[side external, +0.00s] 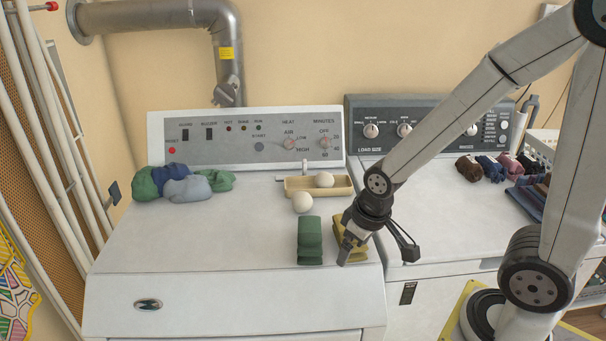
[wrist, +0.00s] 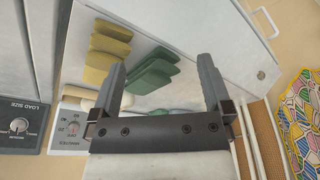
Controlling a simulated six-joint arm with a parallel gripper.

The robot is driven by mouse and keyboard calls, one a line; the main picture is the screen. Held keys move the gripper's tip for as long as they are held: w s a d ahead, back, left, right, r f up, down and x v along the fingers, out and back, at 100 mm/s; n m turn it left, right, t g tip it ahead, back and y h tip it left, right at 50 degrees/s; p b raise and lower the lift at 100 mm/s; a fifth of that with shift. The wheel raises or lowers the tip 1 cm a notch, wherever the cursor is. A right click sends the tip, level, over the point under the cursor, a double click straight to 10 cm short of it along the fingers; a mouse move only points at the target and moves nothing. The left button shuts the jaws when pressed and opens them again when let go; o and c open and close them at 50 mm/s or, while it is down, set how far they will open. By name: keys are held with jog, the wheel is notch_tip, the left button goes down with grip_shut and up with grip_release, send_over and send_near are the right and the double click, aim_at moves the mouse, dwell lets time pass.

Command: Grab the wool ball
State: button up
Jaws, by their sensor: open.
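A cream wool ball (side external: 303,202) sits on the white dryer top, just in front of a shallow tan tray (side external: 293,190). A second cream wool ball (side external: 324,179) lies in that tray. My gripper (side external: 346,252) points down at the front right of the dryer top, by the yellow folded cloth, nearer the front than both balls. In the wrist view my gripper (wrist: 163,62) is open, with no object held between its fingers. A pale rounded bit shows beside the left finger there, mostly hidden; I cannot tell which ball it is.
A green folded stack (side external: 310,240) stands left of the yellow folded cloth (side external: 352,247), which my gripper partly hides. Bundled green and blue cloths (side external: 185,185) lie at the back left. Rolled cloths (side external: 468,168) lie on the right machine. The dryer's left middle is clear.

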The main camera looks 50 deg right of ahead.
jog(key=shift+r, duration=0.1)
jog(key=shift+w+v, duration=0.55)
jog(key=shift+v, duration=1.9)
jog(key=w+d+m+t+y, duration=0.4)
jog(key=w+d+m, duration=0.55)
jog(key=m, duration=0.55)
jog(key=w+d+m+t+y, duration=0.4)
jog(key=w+d+m, duration=0.55)
jog(key=m, duration=0.65)
send_near(302, 201)
jog(key=w, duration=0.1)
jog(key=w+f, duration=0.1)
jog(key=w, duration=0.1)
jog(key=shift+w+d+f, duration=0.25)
jog(key=shift+d+f, duration=0.05)
jog(key=shift+d, duration=0.1)
jog(key=shift+f, duration=0.35)
jog(key=shift+x, duration=3.9)
jog(key=shift+s+a+f, duration=0.1)
jog(key=shift+s, duration=0.05)
